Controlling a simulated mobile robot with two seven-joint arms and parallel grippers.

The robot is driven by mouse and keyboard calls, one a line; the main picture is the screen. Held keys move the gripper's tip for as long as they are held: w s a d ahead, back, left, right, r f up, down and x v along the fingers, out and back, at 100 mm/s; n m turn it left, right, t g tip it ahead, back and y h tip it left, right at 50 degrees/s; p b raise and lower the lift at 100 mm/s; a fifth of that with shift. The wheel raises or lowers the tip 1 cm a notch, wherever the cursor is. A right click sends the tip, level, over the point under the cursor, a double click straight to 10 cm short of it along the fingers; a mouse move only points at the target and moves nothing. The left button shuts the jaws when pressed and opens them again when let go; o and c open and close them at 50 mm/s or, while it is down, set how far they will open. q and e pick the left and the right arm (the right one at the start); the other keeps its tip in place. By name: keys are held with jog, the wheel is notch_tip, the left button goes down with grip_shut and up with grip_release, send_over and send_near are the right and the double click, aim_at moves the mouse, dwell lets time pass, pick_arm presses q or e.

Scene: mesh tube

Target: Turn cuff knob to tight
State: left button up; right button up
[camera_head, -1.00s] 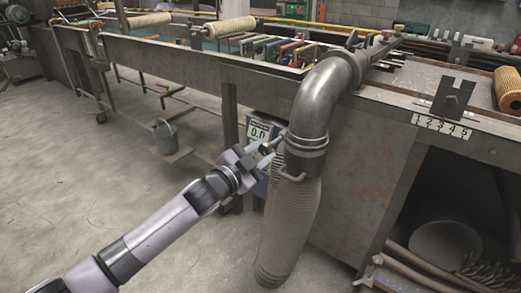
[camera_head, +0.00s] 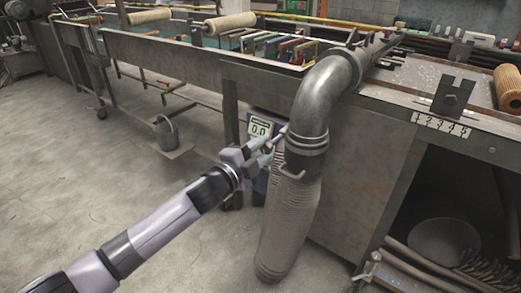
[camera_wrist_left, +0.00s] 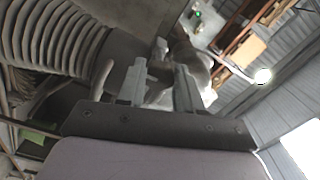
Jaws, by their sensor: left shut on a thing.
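The cuff (camera_head: 306,146) is a ribbed metal collar where the grey bent pipe (camera_head: 325,92) meets the pale mesh tube (camera_head: 288,222) hanging below it. A small curved handle (camera_head: 291,174) sticks out of the cuff's lower left. My left gripper (camera_head: 277,139) is at the cuff's left side, shut on the small cuff knob, which its fingers mostly hide. In the left wrist view the two grey fingers (camera_wrist_left: 160,86) stand around the knob, and the ribbed tube (camera_wrist_left: 55,35) fills the upper left. My right gripper is not in view.
A display box (camera_head: 259,130) reading 0.0 stands just behind my left gripper. The long metal bench (camera_head: 170,68) runs behind, with a number strip (camera_head: 441,124) at right. The floor at left is clear.

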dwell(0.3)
pick_arm(q)
jog(key=o, duration=1)
jog(key=shift+o, duration=0.2)
jog(key=p+v, duration=0.1)
jog(key=v, duration=0.6)
jog(key=s+a+f+n+g+y+p, duration=0.1)
jog(key=s+a+f+n+y+p, duration=0.1)
jog(key=s+a+f+n, duration=0.3)
jog(key=s+a+f+n+g+y+p, duration=0.1)
jog(key=s+a+f+n+y+p, duration=0.2)
jog(key=s+n, duration=0.4)
jog(key=s+a+f+n+g+y+p, duration=0.2)
jog(key=s+a+f+n, duration=0.4)
jog(key=s, duration=1.1)
jog(key=shift+a+f+n+y+p, duration=0.45)
jog(key=shift+y+p, duration=0.25)
jog(key=shift+p, duration=0.4)
